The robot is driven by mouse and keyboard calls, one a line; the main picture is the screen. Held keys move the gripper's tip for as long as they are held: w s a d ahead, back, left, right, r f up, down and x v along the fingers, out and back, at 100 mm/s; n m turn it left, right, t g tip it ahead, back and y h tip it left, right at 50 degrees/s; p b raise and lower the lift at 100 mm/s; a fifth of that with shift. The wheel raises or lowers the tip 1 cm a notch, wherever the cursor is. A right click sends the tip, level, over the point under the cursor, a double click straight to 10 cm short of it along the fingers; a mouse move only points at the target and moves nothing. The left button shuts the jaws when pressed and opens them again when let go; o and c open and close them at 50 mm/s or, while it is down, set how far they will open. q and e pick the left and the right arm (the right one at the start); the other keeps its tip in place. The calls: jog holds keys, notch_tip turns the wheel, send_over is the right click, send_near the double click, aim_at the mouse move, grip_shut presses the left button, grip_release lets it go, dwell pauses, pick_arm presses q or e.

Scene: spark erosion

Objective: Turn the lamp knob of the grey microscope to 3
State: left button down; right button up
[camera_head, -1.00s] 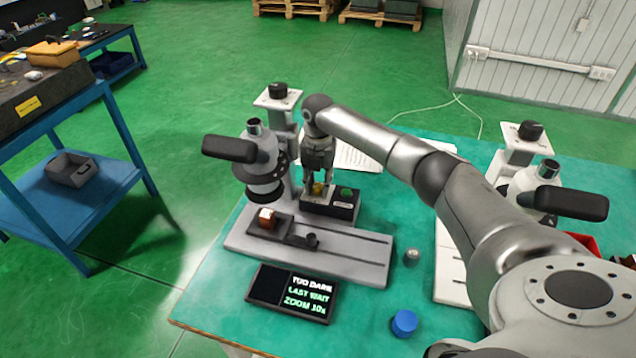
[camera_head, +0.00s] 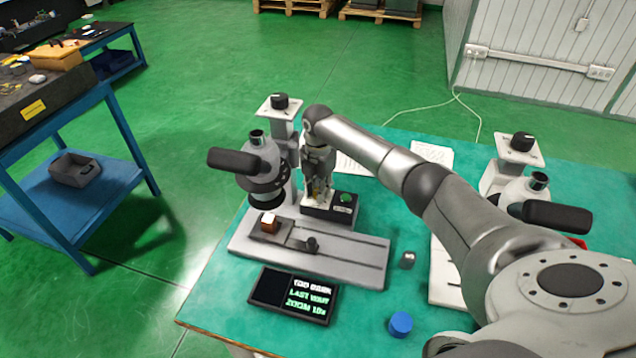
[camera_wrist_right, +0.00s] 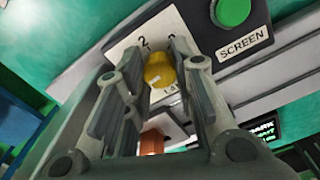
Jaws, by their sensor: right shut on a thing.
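The grey microscope (camera_head: 345,259) stands on the green table, with a black control box (camera_head: 345,212) at its base. The yellow lamp knob (camera_wrist_right: 158,70) shows in the right wrist view on a white dial plate (camera_wrist_right: 135,47), where a 2 is readable; the other marks are partly hidden by my fingers. My right gripper (camera_head: 318,196) reaches down to the box from above. In the right wrist view its two fingers (camera_wrist_right: 160,77) stand on either side of the knob, shut on it. My left gripper is not in view.
A green button (camera_wrist_right: 233,11) labelled SCREEN is beside the dial. A small display (camera_head: 293,295) in front reads "TOO DARK" and "ZOOM 10x". A small brown block (camera_head: 268,222) lies under the lens. A blue cap (camera_head: 400,324) and a second microscope (camera_head: 500,178) stand to the right.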

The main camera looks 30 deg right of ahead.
jog(key=m+p, duration=0.1)
jog(key=m, duration=0.1)
jog(key=m+p, duration=0.1)
jog(key=shift+r+m, duration=0.2)
jog(key=shift+m, duration=0.2)
jog(key=m+p, duration=0.2)
jog(key=m, duration=0.1)
jog(key=m+p, duration=0.2)
jog(key=m, duration=0.3)
jog(key=m+p, duration=0.1)
jog(key=m, duration=0.2)
jog(key=shift+m, duration=0.3)
jog(key=m+p, duration=0.1)
jog(key=m, duration=0.2)
jog(key=shift+m, duration=0.4)
jog(key=m+p, duration=0.1)
jog(key=m, duration=0.3)
jog(key=shift+f, duration=0.1)
jog(key=m+p, duration=0.1)
jog(key=m, duration=0.3)
jog(key=shift+w, duration=0.1)
jog(key=shift+m, duration=1.9)
